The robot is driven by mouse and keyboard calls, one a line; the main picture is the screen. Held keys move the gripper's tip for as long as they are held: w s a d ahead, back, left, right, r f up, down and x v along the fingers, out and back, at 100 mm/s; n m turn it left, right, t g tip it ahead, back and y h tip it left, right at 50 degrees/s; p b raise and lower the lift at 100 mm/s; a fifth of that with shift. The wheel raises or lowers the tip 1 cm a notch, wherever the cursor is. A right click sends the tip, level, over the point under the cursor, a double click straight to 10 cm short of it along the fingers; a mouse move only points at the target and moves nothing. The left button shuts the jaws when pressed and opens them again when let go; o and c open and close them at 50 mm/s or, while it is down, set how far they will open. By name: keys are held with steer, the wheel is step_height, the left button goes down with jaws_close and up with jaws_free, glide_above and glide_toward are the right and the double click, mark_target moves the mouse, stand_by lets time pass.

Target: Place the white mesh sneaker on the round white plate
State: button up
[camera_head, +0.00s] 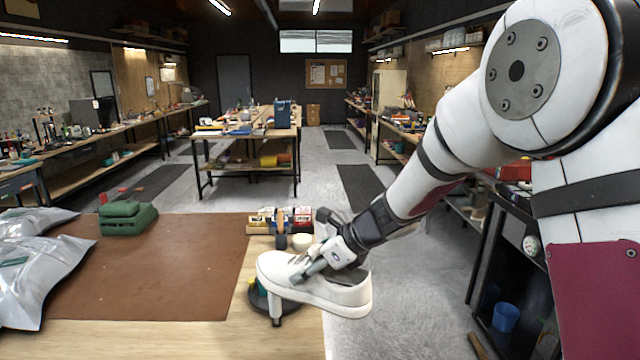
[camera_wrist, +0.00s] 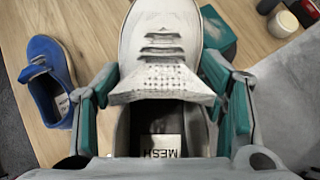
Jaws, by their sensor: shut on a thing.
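The white mesh sneaker (camera_head: 330,292) is held in the air over the right edge of the wooden table, its toe to the left. My gripper (camera_head: 318,262) is shut on it around the ankle opening. In the wrist view, the sneaker (camera_wrist: 165,35) lies between the teal fingers of my gripper (camera_wrist: 160,85), with a label reading MESH inside the shoe. I cannot make out the round white plate in either view; the sneaker hides part of the table.
A blue sneaker (camera_wrist: 48,80) lies on the wood in the wrist view. A dark round object (camera_head: 258,298) is partly hidden behind the held sneaker. A brown mat (camera_head: 170,270), silver bags (camera_head: 45,270) and a green block (camera_head: 127,217) are on the left. Small jars (camera_head: 302,241) stand behind.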

steer(key=w+d+m+t+h, duration=0.25)
steer(key=d+m, duration=0.25)
steer(key=d, duration=0.5)
steer(key=w+d+m+t+h, duration=0.1)
steer(key=d+m+t+h, duration=0.2)
steer(key=d, duration=0.8)
steer(key=s+d+f+m+h+b, duration=0.2)
steer(key=s+d+f+m+h, duration=0.1)
steer(key=d+f+m, duration=0.3)
steer(key=w+a+f+n, duration=0.1)
steer(key=w+a+f, duration=0.1)
steer(key=a+f, duration=0.2)
steer(key=shift+a+g, duration=0.45)
steer(key=shift+a, duration=0.5)
steer(key=shift+y, duration=0.25)
